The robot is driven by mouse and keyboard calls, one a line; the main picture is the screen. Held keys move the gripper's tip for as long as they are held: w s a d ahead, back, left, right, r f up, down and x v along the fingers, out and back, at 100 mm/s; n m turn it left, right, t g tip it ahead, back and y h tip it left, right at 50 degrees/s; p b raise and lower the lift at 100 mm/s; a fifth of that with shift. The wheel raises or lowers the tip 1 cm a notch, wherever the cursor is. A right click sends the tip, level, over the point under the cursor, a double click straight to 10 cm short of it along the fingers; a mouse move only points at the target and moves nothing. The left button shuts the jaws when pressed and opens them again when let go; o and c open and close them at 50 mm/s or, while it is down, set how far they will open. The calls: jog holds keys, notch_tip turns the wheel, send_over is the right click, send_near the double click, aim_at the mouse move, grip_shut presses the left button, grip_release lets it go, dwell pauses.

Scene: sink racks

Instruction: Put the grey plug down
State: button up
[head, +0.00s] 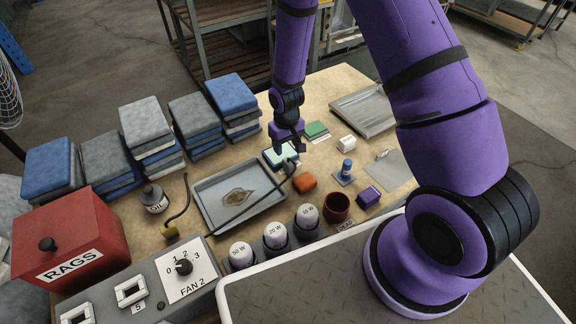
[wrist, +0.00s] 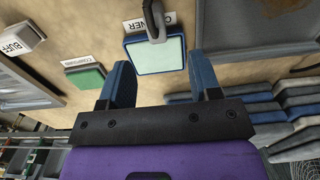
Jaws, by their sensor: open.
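My gripper (head: 289,147) is open, above the pale green pad with a blue border (head: 277,158). In the wrist view, my gripper (wrist: 161,80) shows its two blue-grey fingers apart, with nothing between the tips. A grey plug-like end (wrist: 153,20) lies over the far edge of the pad (wrist: 158,55), beyond the fingertips and apart from them. It partly covers a label ending in "NER".
A dark red cup (head: 337,207) stands nearer. Folded cloth stacks (head: 146,122) line the back left.

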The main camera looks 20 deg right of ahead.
aim_at(288, 161)
notch_tip(288, 161, down, 6)
jog(key=shift+f, duration=0.1)
jog(key=shift+w+d+f, duration=0.1)
jog(key=shift+d+f, duration=0.05)
jog(key=shift+f, duration=1.15)
jog(key=shift+d+f, duration=0.1)
jog(key=shift+f, duration=1.2)
grip_shut()
notch_tip(288, 161, up, 10)
jog(key=shift+w+f, duration=0.1)
jog(key=shift+f, duration=0.1)
jog(key=w+d+r+m, duration=0.2)
jog(key=w+d+r, duration=0.3)
jog(key=d+r, duration=0.2)
jog(key=shift+w, duration=0.4)
jog(key=shift+d, duration=0.1)
